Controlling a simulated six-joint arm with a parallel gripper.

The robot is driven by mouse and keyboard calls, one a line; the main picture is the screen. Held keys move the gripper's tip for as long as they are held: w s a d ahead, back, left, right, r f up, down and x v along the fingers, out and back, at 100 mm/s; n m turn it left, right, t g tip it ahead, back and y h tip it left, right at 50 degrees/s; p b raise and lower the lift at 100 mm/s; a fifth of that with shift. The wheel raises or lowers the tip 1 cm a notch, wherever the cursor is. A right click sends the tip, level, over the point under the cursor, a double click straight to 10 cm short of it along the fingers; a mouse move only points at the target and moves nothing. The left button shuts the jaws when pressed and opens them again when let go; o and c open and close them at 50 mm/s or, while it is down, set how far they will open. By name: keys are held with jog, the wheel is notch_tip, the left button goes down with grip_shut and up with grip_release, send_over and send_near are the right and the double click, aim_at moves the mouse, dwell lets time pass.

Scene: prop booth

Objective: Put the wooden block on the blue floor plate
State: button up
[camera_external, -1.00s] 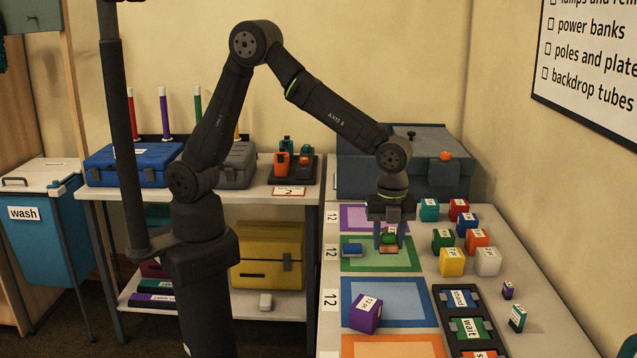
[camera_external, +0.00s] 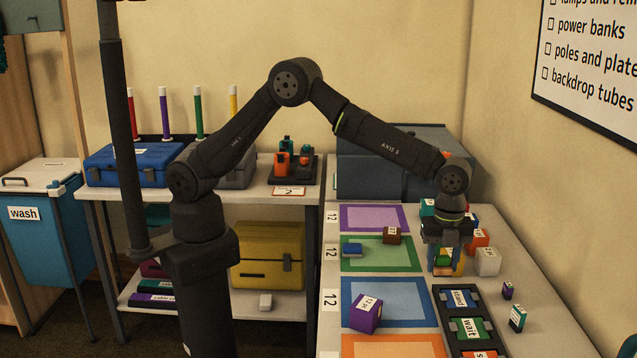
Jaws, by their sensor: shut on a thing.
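A small brown block (camera_external: 392,236) with a white label, likely the wooden block, sits at the back right of the green floor plate (camera_external: 372,265). The blue floor plate (camera_external: 411,313) lies nearer, with a purple cube (camera_external: 366,311) at its left. My gripper (camera_external: 446,264) points down right of the green plate, close to the yellow cube (camera_external: 457,263). It is shut on a small green and orange-tan block (camera_external: 442,262), mostly hidden by the fingers. I cannot tell its height above the table.
A blue item (camera_external: 352,250) lies at the green plate's left. White (camera_external: 488,262) and orange (camera_external: 479,237) cubes stand right of my gripper; others behind it are partly hidden. A black tray (camera_external: 440,301) lies in front. The blue plate's right half is clear.

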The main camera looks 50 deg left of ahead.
aim_at(444, 291)
jog(key=w+f, duration=0.1)
jog(key=w, duration=0.1)
jog(key=shift+w+f, duration=0.35)
jog(key=shift+w, duration=0.05)
jog(key=shift+f, duration=1.95)
jog(key=shift+f, duration=0.1)
jog(key=shift+f, duration=0.15)
jog(key=o, duration=1.1)
jog(key=shift+c, duration=0.2)
notch_tip(444, 291, up, 12)
jog(key=shift+r, duration=0.25)
jog(key=shift+f, duration=0.1)
